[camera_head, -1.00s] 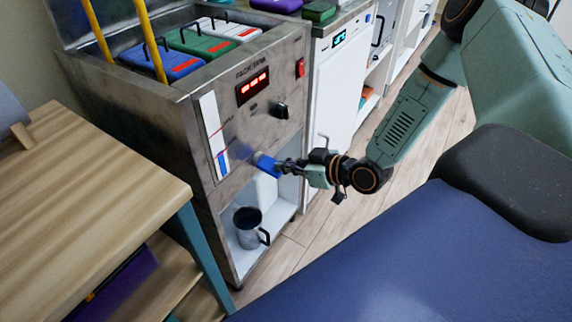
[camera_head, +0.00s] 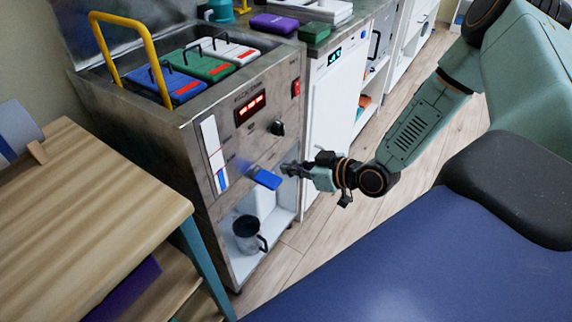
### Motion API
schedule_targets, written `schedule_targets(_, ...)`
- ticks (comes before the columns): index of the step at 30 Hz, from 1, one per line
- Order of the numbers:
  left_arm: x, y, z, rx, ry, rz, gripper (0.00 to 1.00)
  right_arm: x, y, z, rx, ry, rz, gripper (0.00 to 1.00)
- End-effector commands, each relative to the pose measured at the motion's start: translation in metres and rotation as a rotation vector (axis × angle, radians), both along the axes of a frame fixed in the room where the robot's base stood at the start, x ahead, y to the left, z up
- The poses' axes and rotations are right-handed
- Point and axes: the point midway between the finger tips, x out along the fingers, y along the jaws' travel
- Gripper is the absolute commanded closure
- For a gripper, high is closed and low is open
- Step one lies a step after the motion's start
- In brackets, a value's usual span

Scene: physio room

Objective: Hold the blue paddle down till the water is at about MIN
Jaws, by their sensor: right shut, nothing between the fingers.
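The blue paddle (camera_head: 267,179) sticks out from the front of the steel tank unit (camera_head: 185,150). My right gripper (camera_head: 288,169) is shut and empty, just right of the paddle, with a small gap seeming to lie between them. The white level gauge (camera_head: 210,138) is on the front panel, and a short blue water column (camera_head: 222,181) fills its lower part. The MIN mark is too small to read. A grey jug (camera_head: 246,238) stands in the open bay below the paddle. My left gripper is not in view.
Blue (camera_head: 172,86), green and white packs sit in the tank top beside a yellow rail (camera_head: 157,60). The panel has a red display (camera_head: 250,107), a black knob and a red switch. A wooden table (camera_head: 80,190) is at left, a blue couch (camera_head: 400,270) at lower right.

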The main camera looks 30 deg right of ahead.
Motion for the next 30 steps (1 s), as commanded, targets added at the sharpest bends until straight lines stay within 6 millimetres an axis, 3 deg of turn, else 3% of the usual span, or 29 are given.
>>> schedule_targets(3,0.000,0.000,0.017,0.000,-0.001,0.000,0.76,-0.009,-0.005,0.014,0.003,-0.001,-0.004,1.00)
schedule_targets(15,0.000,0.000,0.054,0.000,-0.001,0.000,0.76,-0.038,-0.016,0.039,0.002,0.000,-0.002,1.00)
schedule_targets(30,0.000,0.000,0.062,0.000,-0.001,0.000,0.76,-0.047,-0.019,0.043,0.000,0.000,0.000,1.00)
